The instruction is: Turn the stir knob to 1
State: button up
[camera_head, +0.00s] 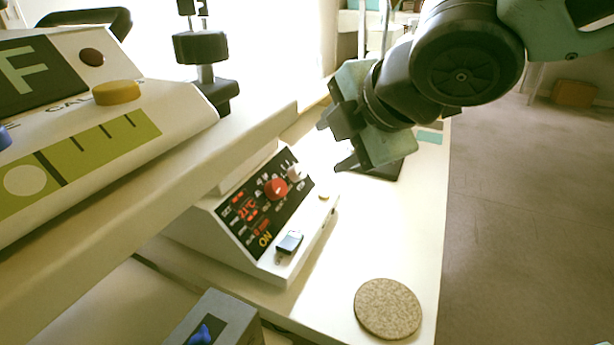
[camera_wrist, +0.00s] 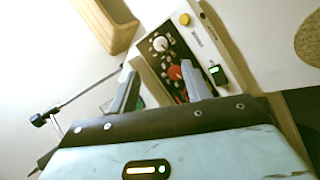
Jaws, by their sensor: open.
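The white control unit (camera_head: 240,245) has a black sloped panel (camera_head: 245,220) with red lit readouts and a green-yellow "ON". A red knob (camera_head: 276,188) and a smaller pale knob (camera_head: 294,174) sit at its upper part; I cannot read which is the stir knob or what number it points to. The wrist view shows the pale knob (camera_wrist: 160,43) and the red knob (camera_wrist: 176,73) beyond my fingers. My gripper (camera_head: 333,143) is open and empty, up and right of the knobs, apart from them. In the wrist view my gripper (camera_wrist: 160,70) has its fingers on either side of the panel.
A rocker switch (camera_head: 289,243) is on the unit's lower front. A round cork mat (camera_head: 388,308) lies on the white table (camera_head: 330,270). A raised shelf (camera_head: 130,185) with another device (camera_head: 120,125) runs along the left. Open floor lies to the right.

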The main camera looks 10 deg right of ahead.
aim_at(301, 170)
jog(key=b+x, duration=0.7)
jog(key=x, duration=0.4)
jog(key=shift+f, duration=0.35)
jog(key=shift+w+a+f+b, duration=0.3)
jog(key=shift+w+f, duration=0.15)
jog(key=shift+w, duration=0.1)
jog(key=c, duration=1)
